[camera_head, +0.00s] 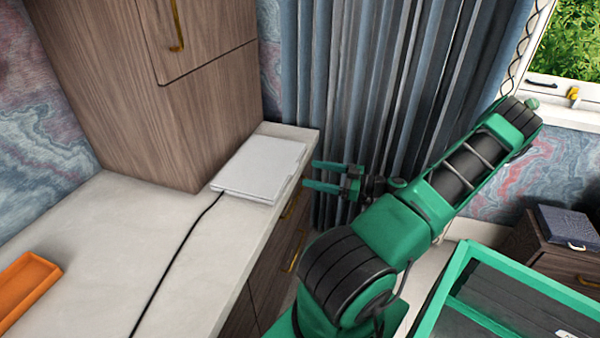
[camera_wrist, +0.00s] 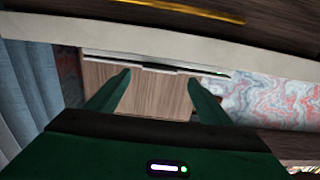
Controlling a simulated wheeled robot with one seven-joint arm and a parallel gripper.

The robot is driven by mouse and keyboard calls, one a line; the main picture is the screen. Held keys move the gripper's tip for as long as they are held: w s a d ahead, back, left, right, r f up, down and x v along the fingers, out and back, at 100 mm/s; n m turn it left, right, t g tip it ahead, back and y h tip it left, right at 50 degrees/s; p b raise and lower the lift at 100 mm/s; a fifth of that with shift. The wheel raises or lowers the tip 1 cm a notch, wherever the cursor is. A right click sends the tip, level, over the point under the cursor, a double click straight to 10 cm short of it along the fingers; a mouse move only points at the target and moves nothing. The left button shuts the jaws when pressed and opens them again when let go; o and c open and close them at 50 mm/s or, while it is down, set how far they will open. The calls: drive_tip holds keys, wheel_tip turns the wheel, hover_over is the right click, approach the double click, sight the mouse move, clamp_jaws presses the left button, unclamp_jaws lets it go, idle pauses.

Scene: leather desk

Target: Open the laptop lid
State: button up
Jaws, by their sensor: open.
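The laptop (camera_head: 262,168) is a flat, closed, silver-white slab on the pale desk top, near its right end and beside the wooden cabinet. My gripper (camera_head: 308,174) is open and empty, just off the desk's right edge, with its green fingers pointing left toward the laptop. The fingers look apart from the laptop. In the wrist view the laptop shows as a thin edge-on strip (camera_wrist: 155,64) on the desk edge, beyond the two spread fingertips of my gripper (camera_wrist: 158,78).
A wooden cabinet (camera_head: 140,90) stands on the desk (camera_head: 120,240) behind the laptop. A black cable (camera_head: 175,262) runs from the laptop across the desk. An orange tray (camera_head: 25,290) lies at the left. Grey-blue curtains (camera_head: 350,80) hang behind my gripper. Drawers sit under the desk.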

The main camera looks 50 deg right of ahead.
drive_tip(key=shift+x, duration=2.6)
drive_tip(key=c, duration=1.5)
drive_tip(key=shift+s+d, duration=0.1)
